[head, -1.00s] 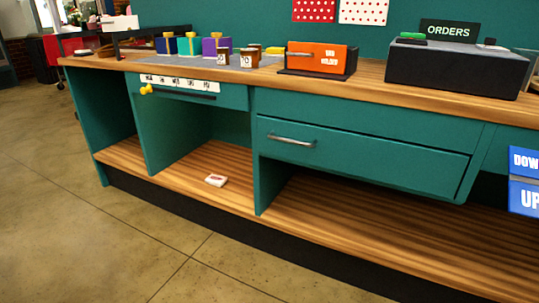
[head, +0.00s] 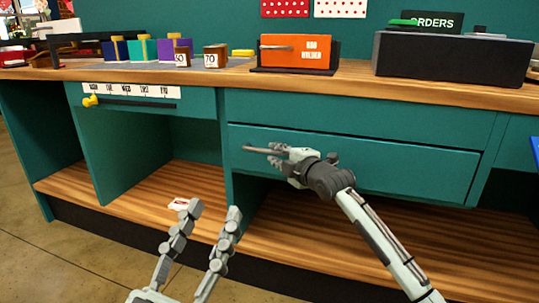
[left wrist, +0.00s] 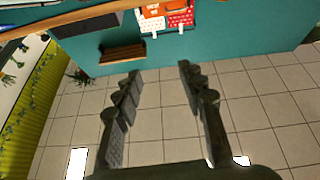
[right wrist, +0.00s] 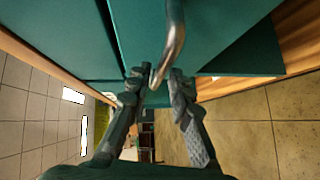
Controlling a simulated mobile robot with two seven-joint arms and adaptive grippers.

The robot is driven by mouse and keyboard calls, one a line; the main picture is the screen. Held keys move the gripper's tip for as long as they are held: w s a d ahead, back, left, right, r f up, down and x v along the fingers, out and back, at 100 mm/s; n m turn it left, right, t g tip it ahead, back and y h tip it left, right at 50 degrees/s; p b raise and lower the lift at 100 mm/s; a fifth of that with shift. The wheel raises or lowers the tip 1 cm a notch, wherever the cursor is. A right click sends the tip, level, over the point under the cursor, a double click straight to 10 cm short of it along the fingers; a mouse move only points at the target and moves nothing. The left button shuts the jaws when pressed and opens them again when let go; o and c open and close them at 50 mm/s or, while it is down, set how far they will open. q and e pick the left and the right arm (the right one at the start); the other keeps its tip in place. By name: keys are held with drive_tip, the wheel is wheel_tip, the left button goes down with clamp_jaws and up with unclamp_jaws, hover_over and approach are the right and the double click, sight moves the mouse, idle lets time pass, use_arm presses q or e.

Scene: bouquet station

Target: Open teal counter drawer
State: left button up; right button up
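The teal drawer (head: 390,172) with a silver bar handle (head: 258,149) is on the counter's right side; its front looks flush with the counter. My right gripper (head: 284,156) is at the handle. In the right wrist view my right gripper's fingers (right wrist: 161,80) are drawn in on either side of the handle (right wrist: 178,35) and appear shut on it. My left gripper (head: 216,207) is open and empty, in front of the lower shelf; its spread fingers also show in the left wrist view (left wrist: 158,75).
The wooden countertop (head: 350,85) carries an orange bag holder (head: 300,55), a dark orders box (head: 450,60) and colored boxes (head: 145,50). A small white-and-red item (head: 180,203) lies on the lower shelf.

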drive_tip(key=shift+x, duration=1.45)
clamp_jaws()
